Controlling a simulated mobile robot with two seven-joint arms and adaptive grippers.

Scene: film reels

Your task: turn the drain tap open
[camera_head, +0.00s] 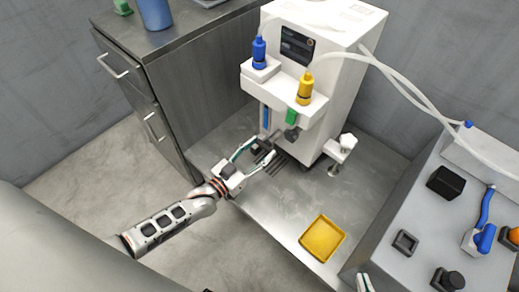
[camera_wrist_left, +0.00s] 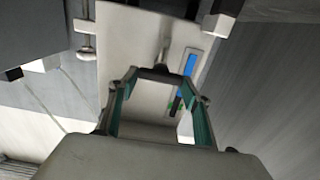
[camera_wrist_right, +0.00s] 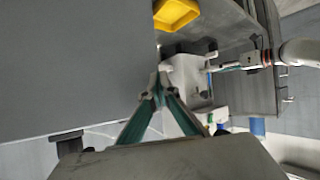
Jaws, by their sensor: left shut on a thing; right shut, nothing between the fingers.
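The white machine (camera_head: 325,85) stands on the metal bench, with a blue level strip (camera_head: 266,117) on its front. My left gripper (camera_head: 262,154) is at the machine's lower front, its fingers on either side of the small dark drain tap (camera_head: 258,148). In the left wrist view the tap's dark handle (camera_wrist_left: 160,73) lies between the fingertips (camera_wrist_left: 162,78), under a short metal stem. The fingers are shut on it and partly hide it. My right gripper shows only as a tip at the bottom edge of the head view; in the right wrist view its fingertips (camera_wrist_right: 158,88) meet, empty.
A yellow tray (camera_head: 322,239) lies on the bench in front of the machine. A blue bottle (camera_head: 259,51) and a yellow bottle (camera_head: 305,88) stand on the machine's ledge. A grey console (camera_head: 425,222) with knobs is at right. Clear tubing runs from the machine toward it.

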